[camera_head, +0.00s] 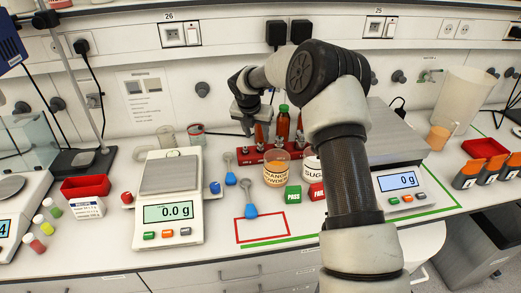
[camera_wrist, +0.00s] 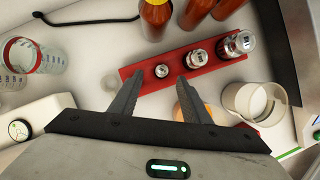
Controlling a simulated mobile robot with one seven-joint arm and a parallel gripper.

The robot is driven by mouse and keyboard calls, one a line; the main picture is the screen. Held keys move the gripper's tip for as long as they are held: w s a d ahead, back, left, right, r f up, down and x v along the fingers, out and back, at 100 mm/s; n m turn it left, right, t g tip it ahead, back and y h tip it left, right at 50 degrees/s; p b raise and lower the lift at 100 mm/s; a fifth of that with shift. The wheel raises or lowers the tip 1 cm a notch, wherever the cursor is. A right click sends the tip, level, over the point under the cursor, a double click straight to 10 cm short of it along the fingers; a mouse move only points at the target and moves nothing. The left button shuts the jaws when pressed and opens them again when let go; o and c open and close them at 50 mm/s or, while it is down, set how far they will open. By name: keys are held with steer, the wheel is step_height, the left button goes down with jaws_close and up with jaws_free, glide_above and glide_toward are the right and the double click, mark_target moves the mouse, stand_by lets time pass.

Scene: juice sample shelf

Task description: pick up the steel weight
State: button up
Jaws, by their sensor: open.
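Steel weights stand in a row in a red holder (camera_wrist: 180,82) in the wrist view: a small weight (camera_wrist: 162,71), a middle weight (camera_wrist: 197,52) and a larger weight (camera_wrist: 238,43). My gripper (camera_wrist: 160,82) is open and empty. Its fingertips point at the holder, with the small weight showing between them. Whether the fingers are level with that weight or above it, I cannot tell. In the head view my gripper (camera_head: 247,125) hangs over the left part of the red holder (camera_head: 246,158), and the weights are small and partly hidden there.
Orange bottles (camera_head: 282,122) stand behind the holder. The orange powder jar (camera_head: 276,172) and sugar jar (camera_head: 312,168) stand in front and right. A scale reading 0.0 g (camera_head: 168,211) is at left, another scale (camera_head: 400,183) at right. A red outlined square (camera_head: 262,229) on the bench is mostly clear.

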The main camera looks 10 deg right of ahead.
mark_target(260, 144)
steer(key=shift+p+x, duration=0.35)
steer(key=shift+x, duration=3)
steer(key=shift+s+d, duration=0.2)
jaws_close()
